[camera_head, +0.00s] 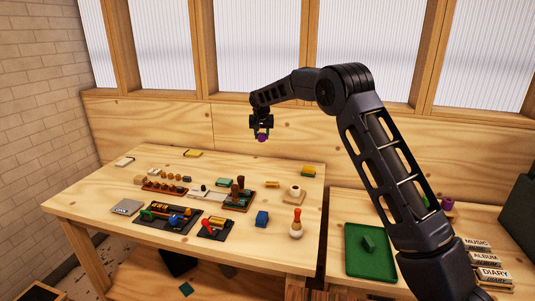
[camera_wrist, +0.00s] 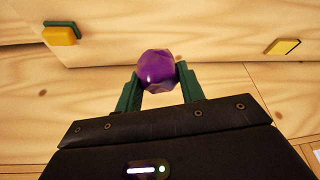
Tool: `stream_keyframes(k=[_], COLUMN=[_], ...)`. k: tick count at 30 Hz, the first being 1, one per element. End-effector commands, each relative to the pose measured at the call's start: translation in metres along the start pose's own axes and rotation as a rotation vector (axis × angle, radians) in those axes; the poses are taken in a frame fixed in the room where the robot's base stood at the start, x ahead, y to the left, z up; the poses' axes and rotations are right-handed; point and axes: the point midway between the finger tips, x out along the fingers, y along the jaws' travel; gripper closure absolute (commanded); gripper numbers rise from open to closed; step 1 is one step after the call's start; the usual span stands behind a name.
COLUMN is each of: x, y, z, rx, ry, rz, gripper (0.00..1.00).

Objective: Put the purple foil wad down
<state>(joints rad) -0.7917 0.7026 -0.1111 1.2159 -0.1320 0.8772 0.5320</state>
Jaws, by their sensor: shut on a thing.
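The purple foil wad (camera_wrist: 157,69) is a faceted, shiny lump between the two green fingers of my gripper (camera_wrist: 160,84) in the wrist view. My gripper is shut on it. In the head view, my gripper (camera_head: 262,134) hangs above the back part of the wooden table (camera_head: 120,180), and the purple wad (camera_head: 262,138) shows at its fingertips. The wad is held in the air, clear of the tabletop.
A lower table at right holds a green tray (camera_head: 354,262) and stacked books (camera_head: 484,258). The back of the table has bare wood.

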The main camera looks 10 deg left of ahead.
Motion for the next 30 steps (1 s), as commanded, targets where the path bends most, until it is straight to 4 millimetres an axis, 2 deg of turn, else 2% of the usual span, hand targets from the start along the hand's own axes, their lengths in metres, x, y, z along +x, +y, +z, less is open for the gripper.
stream_keyframes(k=[9,13,17,20,30], x=[-0.013,-0.016,-0.011,0.003,0.071], y=[0.09,0.116,0.127,0.129,0.128], z=[0.018,0.025,0.031,0.038,0.067], rx=[0.161,0.212,0.233,0.236,0.235], ry=[0.0,0.0,-0.001,-0.002,-0.003], rz=[0.07,0.089,0.097,0.099,0.1], gripper=[0.83,0.83,0.83,0.83,0.83])
